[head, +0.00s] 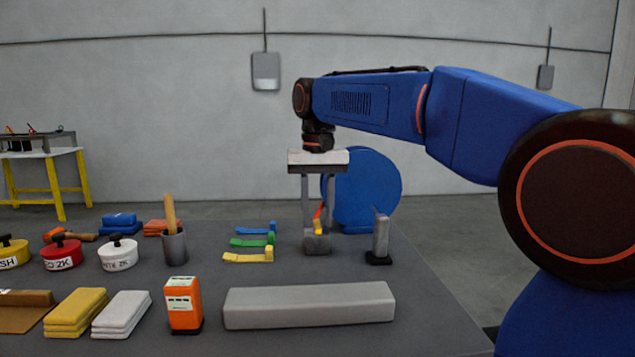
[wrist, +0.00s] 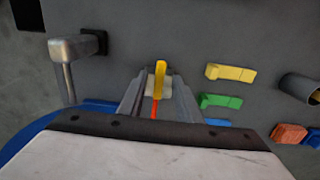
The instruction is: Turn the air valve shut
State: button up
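The air valve (head: 316,243) is a small grey block on the table with a yellow lever and a red-orange strip rising from it. In the wrist view its yellow lever (wrist: 160,68) points up the picture, with the red strip (wrist: 154,109) running down from the block. My gripper (head: 318,222) points straight down over the valve. Its two fingers are apart, one on each side of the valve, with a gap between them. I cannot tell whether either finger touches the lever.
A grey metal piece on a black base (head: 381,240) stands close to the right of the valve. A blue round disc (head: 368,190) stands behind. Blue, green and yellow clips (head: 250,243) lie to the left. A long grey block (head: 308,305) lies in front.

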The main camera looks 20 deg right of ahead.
aim_at(317, 225)
notch_tip(317, 225, up, 17)
jog(key=shift+f, duration=0.15)
dwell(0.6)
